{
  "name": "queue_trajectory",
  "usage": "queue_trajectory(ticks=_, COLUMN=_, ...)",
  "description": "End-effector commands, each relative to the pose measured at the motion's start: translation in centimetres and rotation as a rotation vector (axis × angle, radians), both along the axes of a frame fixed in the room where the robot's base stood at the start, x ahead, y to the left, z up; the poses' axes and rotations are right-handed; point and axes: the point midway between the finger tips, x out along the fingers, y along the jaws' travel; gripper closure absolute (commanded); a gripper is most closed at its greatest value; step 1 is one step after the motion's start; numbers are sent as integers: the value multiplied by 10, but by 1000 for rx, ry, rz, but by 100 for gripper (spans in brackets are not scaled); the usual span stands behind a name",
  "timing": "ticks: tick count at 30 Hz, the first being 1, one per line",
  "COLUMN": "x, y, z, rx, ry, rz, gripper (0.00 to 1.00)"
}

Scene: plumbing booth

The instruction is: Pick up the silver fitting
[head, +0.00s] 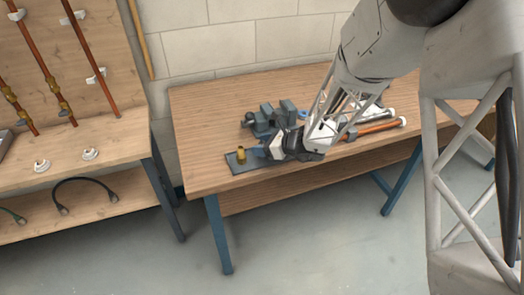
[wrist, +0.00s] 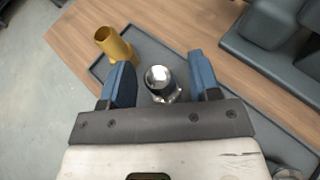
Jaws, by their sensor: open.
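The silver fitting (wrist: 160,82) stands on a dark tray (wrist: 144,42) in the wrist view, shiny and rounded at its near end. My gripper (wrist: 163,75) is open, with one blue finger on each side of the fitting and a gap on both sides. In the head view my gripper (head: 262,151) is low over the tray (head: 240,168) at the table's front left. The silver fitting cannot be made out there.
A grey vise (head: 270,118) stands on the wooden table (head: 210,105) just behind my gripper, and its dark body (wrist: 265,28) fills the wrist view's upper right. Pipes and tools (head: 375,127) lie to the right. The table's left rear is clear.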

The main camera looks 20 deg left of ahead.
Motion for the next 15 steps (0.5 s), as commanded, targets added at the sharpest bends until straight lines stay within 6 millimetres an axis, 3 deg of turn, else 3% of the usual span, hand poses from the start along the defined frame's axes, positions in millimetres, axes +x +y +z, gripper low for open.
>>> queue_trajectory(ticks=4, x=0, y=0, z=0, rx=0, ry=0, rz=0, gripper=43)
queue_trajectory(ticks=15, x=0, y=0, z=0, rx=0, ry=0, rz=0, gripper=100)
